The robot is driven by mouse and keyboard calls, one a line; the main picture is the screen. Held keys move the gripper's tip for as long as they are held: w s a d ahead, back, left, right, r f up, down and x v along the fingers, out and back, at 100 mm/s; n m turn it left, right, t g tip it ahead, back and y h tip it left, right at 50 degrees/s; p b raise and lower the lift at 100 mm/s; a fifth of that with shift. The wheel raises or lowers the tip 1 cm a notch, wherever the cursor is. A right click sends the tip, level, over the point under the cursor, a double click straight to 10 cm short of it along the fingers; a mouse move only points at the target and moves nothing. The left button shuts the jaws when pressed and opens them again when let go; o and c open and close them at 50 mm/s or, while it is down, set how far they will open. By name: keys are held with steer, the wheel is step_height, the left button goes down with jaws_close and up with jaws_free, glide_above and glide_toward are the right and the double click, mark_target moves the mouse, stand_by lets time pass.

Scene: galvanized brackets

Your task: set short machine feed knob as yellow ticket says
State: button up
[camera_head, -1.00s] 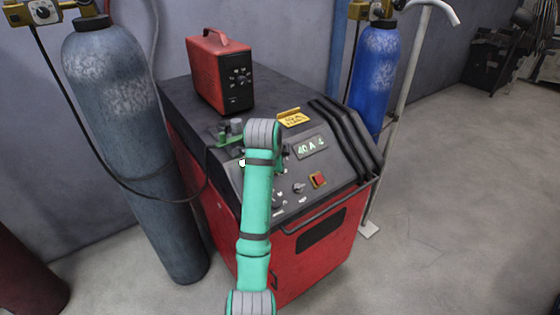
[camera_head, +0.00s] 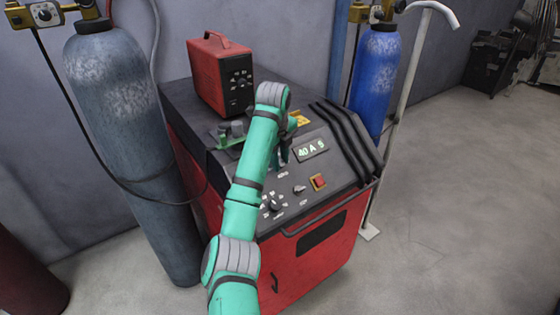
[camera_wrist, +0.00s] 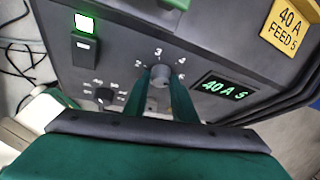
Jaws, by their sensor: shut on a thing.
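The red and black machine (camera_head: 335,245) stands on the floor, with a sloped front panel. Its grey feed knob (camera_wrist: 159,74) sits on that panel, ringed by numerals including 2, 3 and 4. My gripper (camera_wrist: 160,86) is shut on this knob, one green finger on each side. The knob's pointer is too small to read. The lit display (camera_wrist: 225,88) right of the knob reads 40 A 5. The yellow ticket (camera_wrist: 290,28) reads 40 A, FEED 5. In the head view my arm hides the knob and part of the ticket (camera_head: 301,119).
Another black knob (camera_wrist: 104,95) and a green-lit switch (camera_wrist: 84,35) lie left of the gripper. A small red box (camera_head: 215,75) stands on the machine top. A grey cylinder (camera_head: 130,150) and a blue cylinder (camera_head: 375,75) flank the machine.

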steer(key=shift+f+m+g, duration=0.15)
steer(key=shift+m+g, duration=0.25)
steer(key=shift+m, duration=0.2)
steer(key=o, duration=1)
steer(key=shift+o, duration=0.2)
steer(key=shift+y, duration=0.3)
steer(key=v, duration=1.1)
steer(key=shift+d+f, duration=0.1)
steer(key=shift+f, duration=0.05)
